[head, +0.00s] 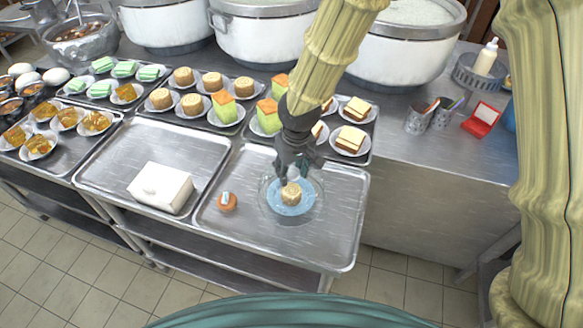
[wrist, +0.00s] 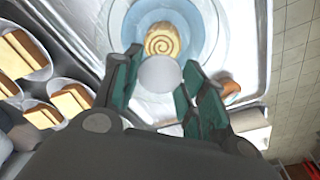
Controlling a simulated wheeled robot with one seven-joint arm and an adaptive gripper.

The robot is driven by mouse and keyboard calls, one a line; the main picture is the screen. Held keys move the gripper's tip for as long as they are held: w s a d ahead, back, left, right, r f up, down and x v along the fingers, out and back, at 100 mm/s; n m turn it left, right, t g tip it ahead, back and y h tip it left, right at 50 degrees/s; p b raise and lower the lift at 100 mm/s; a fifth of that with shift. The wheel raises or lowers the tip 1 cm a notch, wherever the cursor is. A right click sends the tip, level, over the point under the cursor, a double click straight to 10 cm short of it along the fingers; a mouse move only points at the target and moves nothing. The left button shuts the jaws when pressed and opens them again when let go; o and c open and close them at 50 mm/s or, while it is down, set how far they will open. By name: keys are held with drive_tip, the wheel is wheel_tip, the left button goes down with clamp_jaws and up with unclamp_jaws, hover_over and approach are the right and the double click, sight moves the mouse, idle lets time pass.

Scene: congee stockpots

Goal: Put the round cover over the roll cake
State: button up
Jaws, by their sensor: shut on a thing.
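The roll cake (head: 291,195) sits on a blue plate (head: 279,205) on the front right tray; its spiral end shows in the wrist view (wrist: 162,40). The round cover (head: 320,190) is clear, and its faint outline surrounds the plate and cake. My gripper (head: 292,178) is above the cake, pointing down, shut on the cover's pale round knob (wrist: 160,73). The cover's wide rim shows around the blue plate in the wrist view. I cannot tell whether the rim touches the tray.
A small brown round object with a white top (head: 228,202) stands just left of the cover. A white box (head: 160,187) lies on the left tray (head: 110,165). Plated cakes (head: 212,82) fill the trays behind, with large pots (head: 270,35) farther back. The front tray's right side is clear.

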drive_tip(key=o, duration=1.5)
drive_tip(key=shift+r, duration=0.1)
drive_tip(key=shift+r+p, duration=2.95)
drive_tip(key=shift+r, duration=0.5)
drive_tip(key=shift+r, duration=0.1)
